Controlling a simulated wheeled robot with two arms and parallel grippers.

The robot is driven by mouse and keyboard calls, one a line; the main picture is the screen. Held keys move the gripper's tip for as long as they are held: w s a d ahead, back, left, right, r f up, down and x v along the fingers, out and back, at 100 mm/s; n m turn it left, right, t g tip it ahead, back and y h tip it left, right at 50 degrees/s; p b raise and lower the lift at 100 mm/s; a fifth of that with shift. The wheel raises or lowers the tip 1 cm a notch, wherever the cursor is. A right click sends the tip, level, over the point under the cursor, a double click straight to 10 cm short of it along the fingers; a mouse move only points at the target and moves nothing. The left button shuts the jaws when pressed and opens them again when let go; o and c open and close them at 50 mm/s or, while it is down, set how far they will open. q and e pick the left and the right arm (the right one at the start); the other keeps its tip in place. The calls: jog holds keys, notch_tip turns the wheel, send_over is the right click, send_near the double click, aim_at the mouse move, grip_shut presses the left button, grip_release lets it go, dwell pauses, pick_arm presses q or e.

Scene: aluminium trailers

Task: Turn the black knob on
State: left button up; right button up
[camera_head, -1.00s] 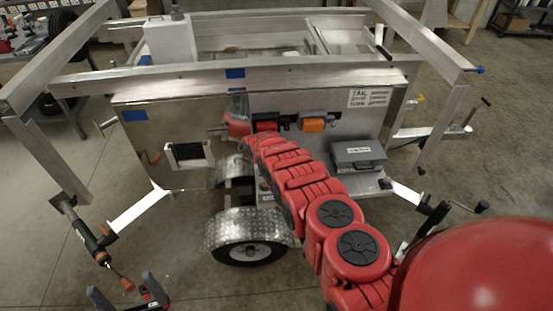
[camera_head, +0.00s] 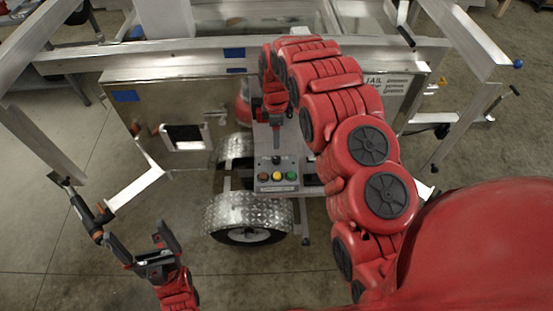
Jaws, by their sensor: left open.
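My left gripper (camera_head: 139,231) is open and empty at the lower left, away from the box.
The aluminium trailer frame (camera_head: 175,55) spans the back, with a shiny panel (camera_head: 135,92) below it. A wheel with a diamond-plate fender (camera_head: 225,215) stands below the box. An orange-and-black tool (camera_head: 88,218) hangs at the left. Floor shows in front.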

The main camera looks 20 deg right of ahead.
jog(key=p, duration=0.2)
send_over(276, 159)
notch_tip(276, 159, down, 5)
jog(key=shift+d+r, duration=0.1)
jog(key=shift+f, duration=0.4)
notch_tip(276, 159, down, 5)
jog(key=shift+w+f, duration=0.1)
jog(key=shift+f, duration=0.4)
jog(key=shift+f+b, duration=0.4)
jog(key=shift+f, duration=0.25)
grip_shut()
